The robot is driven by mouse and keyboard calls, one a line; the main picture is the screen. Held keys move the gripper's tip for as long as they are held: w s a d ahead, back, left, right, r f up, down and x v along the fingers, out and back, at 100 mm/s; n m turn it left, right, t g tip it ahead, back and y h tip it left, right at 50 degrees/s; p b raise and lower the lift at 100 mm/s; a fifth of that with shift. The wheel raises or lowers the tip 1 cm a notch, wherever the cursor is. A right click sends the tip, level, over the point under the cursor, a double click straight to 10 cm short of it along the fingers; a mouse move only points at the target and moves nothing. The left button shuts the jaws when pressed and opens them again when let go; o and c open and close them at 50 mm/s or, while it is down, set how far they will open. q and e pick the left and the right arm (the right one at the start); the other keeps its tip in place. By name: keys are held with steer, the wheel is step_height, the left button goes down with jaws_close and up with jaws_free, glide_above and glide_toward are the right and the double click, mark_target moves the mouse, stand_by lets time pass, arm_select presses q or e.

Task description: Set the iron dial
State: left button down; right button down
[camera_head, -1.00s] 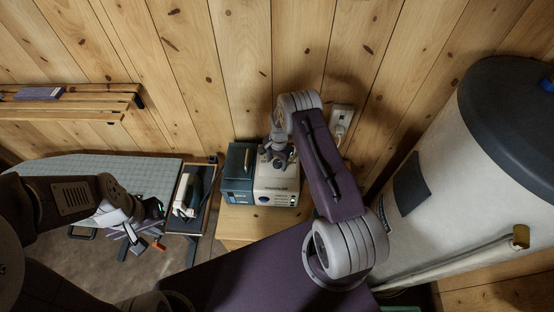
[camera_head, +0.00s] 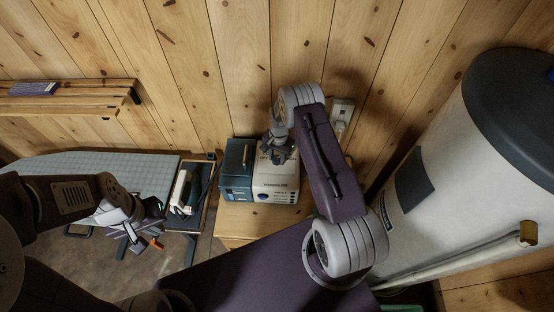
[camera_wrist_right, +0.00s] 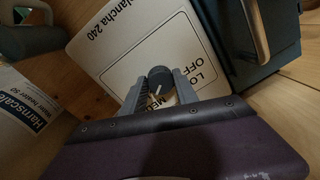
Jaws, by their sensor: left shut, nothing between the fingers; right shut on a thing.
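The iron station (camera_head: 276,188) is a pale box with a dark blue-grey side unit (camera_head: 236,172), standing on a wooden stand against the wall. Its dark round dial (camera_wrist_right: 160,78) shows in the right wrist view on a white face with OFF, LO and a partly hidden ME label. A light mark on the dial's lower edge points roughly down toward ME. My right gripper (camera_head: 277,155) is over the box, and its fingers, also in the right wrist view (camera_wrist_right: 160,90), are shut on the dial. My left gripper (camera_head: 150,208) is shut and empty near the ironing board (camera_head: 100,168).
An iron (camera_head: 182,190) rests on a dark tray at the board's right end. A wall outlet (camera_head: 342,112) with a plug is behind my right arm. A large white tank (camera_head: 470,170) stands at right. A wooden shelf (camera_head: 70,98) with a purple book hangs at left.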

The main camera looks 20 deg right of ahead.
steer(key=n+b, duration=0.4)
steer(key=n, duration=0.1)
steer(key=shift+f+n+b, duration=0.2)
steer(key=shift+n+b, duration=0.1)
steer(key=shift+b, duration=0.1)
steer(key=n+b, duration=0.2)
steer(key=shift+n, duration=0.3)
steer(key=n+b, duration=0.1)
steer(key=n, duration=0.2)
steer(key=shift+d+n+g+b, duration=0.1)
steer(key=shift+n+g+b, duration=0.2)
steer(key=shift+b, duration=0.1)
steer(key=n+b, duration=0.1)
steer(key=n, duration=0.1)
steer(key=shift+r+n, duration=0.1)
steer(key=shift+n, duration=0.3)
steer(key=n+b, duration=0.1)
steer(key=n, duration=0.2)
steer(key=shift+n, duration=0.3)
steer(key=n+b, duration=0.1)
steer(key=n, duration=0.2)
steer(key=shift+r, duration=0.1)
steer(key=shift+w+n, duration=0.15)
steer(key=shift+n, duration=1.55)
